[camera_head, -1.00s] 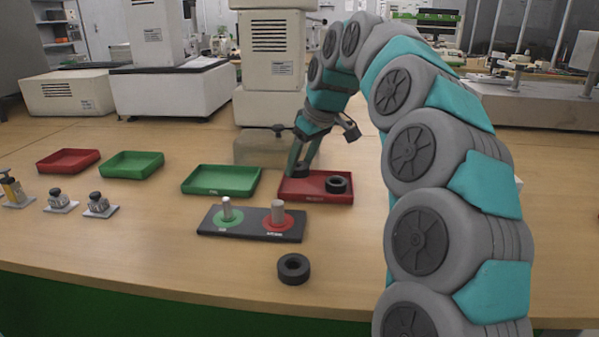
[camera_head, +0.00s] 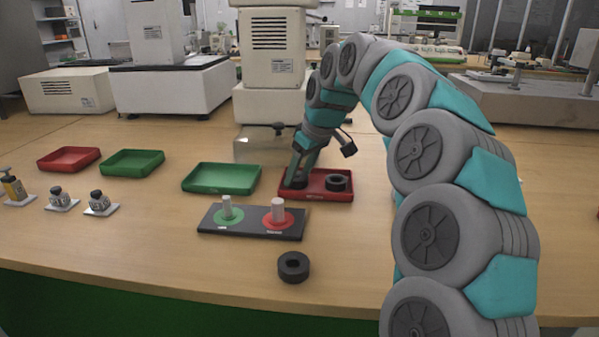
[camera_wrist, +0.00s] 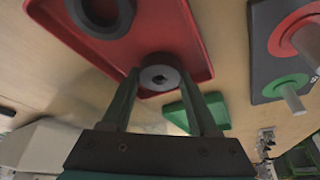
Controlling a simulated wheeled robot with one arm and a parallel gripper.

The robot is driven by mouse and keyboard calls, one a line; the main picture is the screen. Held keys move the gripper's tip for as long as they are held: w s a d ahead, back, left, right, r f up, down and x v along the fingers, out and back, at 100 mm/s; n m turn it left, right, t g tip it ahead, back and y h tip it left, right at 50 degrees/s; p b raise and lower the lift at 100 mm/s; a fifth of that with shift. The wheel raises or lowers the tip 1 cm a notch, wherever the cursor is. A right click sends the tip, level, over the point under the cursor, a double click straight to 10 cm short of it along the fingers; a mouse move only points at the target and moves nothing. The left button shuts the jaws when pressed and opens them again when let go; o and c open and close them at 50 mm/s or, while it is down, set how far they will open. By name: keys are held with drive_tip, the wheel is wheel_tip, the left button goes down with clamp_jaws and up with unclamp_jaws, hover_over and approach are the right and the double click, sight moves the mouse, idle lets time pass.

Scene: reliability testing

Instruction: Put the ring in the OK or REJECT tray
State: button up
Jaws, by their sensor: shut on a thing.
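My gripper (camera_head: 297,175) is shut on a dark ring (camera_wrist: 161,72) in the left half of the red tray (camera_head: 320,198). The held ring sits low inside the tray; I cannot tell whether it touches the floor. In the wrist view the ring lies between both fingertips, over the red tray (camera_wrist: 188,38). A second dark ring (camera_head: 337,183) lies in the right half of that tray. A third ring (camera_head: 293,267) lies on the table near the front. The green tray (camera_head: 222,178) stands empty to the left of the red one.
A dark board (camera_head: 252,227) with a green-based peg (camera_head: 227,208) and a red-based peg (camera_head: 278,211) stands in front of the trays. A smaller red tray (camera_head: 69,158) and green tray (camera_head: 132,163) stand at left, empty. A white machine (camera_head: 272,50) stands behind.

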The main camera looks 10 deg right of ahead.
drive_tip(key=o, duration=1)
drive_tip(key=shift+f, duration=0.1)
drive_tip(key=shift+o, duration=0.2)
drive_tip(key=shift+r, duration=0.25)
drive_tip(key=v, duration=1.1)
drive_tip(key=shift+r+b, duration=0.3)
drive_tip(key=shift+r, duration=0.1)
drive_tip(key=shift+s, duration=0.1)
